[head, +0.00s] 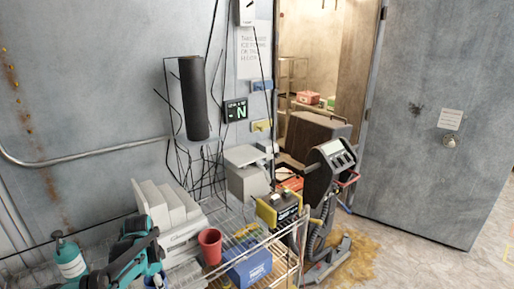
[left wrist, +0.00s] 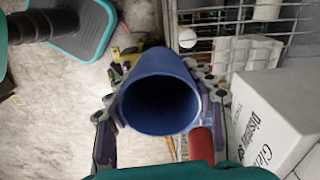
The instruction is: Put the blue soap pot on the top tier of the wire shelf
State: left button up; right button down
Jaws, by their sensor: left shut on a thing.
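In the left wrist view, my left gripper (left wrist: 160,78) is shut on the blue soap pot (left wrist: 160,112), one finger on each side. The pot's round open mouth faces the camera and its inside is dark. In the head view, my teal left arm reaches in at the lower left; its fingertips and the pot cannot be made out clearly there. The wire shelf (head: 222,222) stands at the lower middle of the head view, with its top tier partly covered by goods. Part of its wire also shows in the left wrist view (left wrist: 225,20). My right gripper is not in view.
A red cup (head: 210,245), white boxes (head: 172,215), a blue box (head: 247,266) and a yellow-black device (head: 280,207) crowd the shelf area. A teal-and-white bottle (head: 69,260) is at left. A white glove box (left wrist: 268,125) is close right of the pot.

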pick_arm(q)
jog(key=s+d+f+n+b, duration=0.2)
jog(key=d+f+n+b, duration=0.2)
jog(key=d+f, duration=0.4)
jog(key=s+d+f+n+b, duration=0.3)
jog(key=d+f+n+b, duration=0.1)
jog(key=d+f, duration=0.3)
jog(key=shift+s+d+f+n+b, duration=0.15)
jog(key=shift+d+f+n+b, duration=0.2)
jog(key=shift+f+b, duration=0.25)
jog(key=shift+f, duration=0.1)
